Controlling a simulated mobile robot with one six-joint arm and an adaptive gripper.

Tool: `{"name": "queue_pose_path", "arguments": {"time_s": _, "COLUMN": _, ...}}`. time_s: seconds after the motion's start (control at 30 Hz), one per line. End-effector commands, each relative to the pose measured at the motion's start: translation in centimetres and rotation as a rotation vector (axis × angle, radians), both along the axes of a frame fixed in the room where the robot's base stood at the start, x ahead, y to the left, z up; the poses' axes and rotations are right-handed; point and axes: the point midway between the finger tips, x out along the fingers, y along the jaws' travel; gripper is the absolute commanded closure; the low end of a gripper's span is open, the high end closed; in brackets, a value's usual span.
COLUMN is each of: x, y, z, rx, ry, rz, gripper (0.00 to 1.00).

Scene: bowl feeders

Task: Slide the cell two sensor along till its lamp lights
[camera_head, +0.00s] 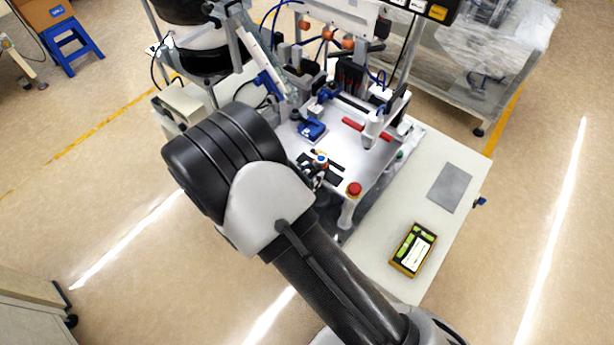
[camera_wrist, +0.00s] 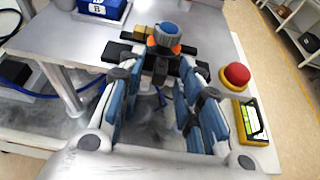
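A small round sensor with a grey-blue ribbed cap and orange parts (camera_wrist: 166,38) sits on a black slide bracket (camera_wrist: 190,52) at the plate's near edge; I take it as the cell two sensor. In the head view the sensor (camera_head: 321,160) shows just past my gripper (camera_head: 314,178). In the wrist view my gripper (camera_wrist: 158,78) is open, its blue-padded fingers apart and nothing between them. The sensor is just beyond the fingertips, roughly in line with the gap. Whether the fingers touch the bracket is unclear. I cannot make out a lit lamp.
A red push button (camera_wrist: 236,76) stands close to the right of the fingers. A blue block (camera_head: 311,130) is on the plate behind the sensor. A yellow-framed device (camera_head: 413,250) and a grey pad (camera_head: 449,187) lie on the table at right, with free room between.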

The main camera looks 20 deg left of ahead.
Motion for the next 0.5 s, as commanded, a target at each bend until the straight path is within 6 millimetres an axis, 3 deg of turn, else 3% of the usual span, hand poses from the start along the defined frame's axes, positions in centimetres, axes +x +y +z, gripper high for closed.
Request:
{"name": "queue_pose_path", "arguments": {"time_s": 0.1, "x": -0.01, "y": 0.02, "z": 0.01, "rx": 0.000, "ry": 0.000, "rz": 0.000, "gripper": 0.68}}
{"name": "queue_pose_path", "arguments": {"time_s": 0.5, "x": -0.04, "y": 0.03, "z": 0.02, "rx": 0.000, "ry": 0.000, "rz": 0.000, "gripper": 0.94}}
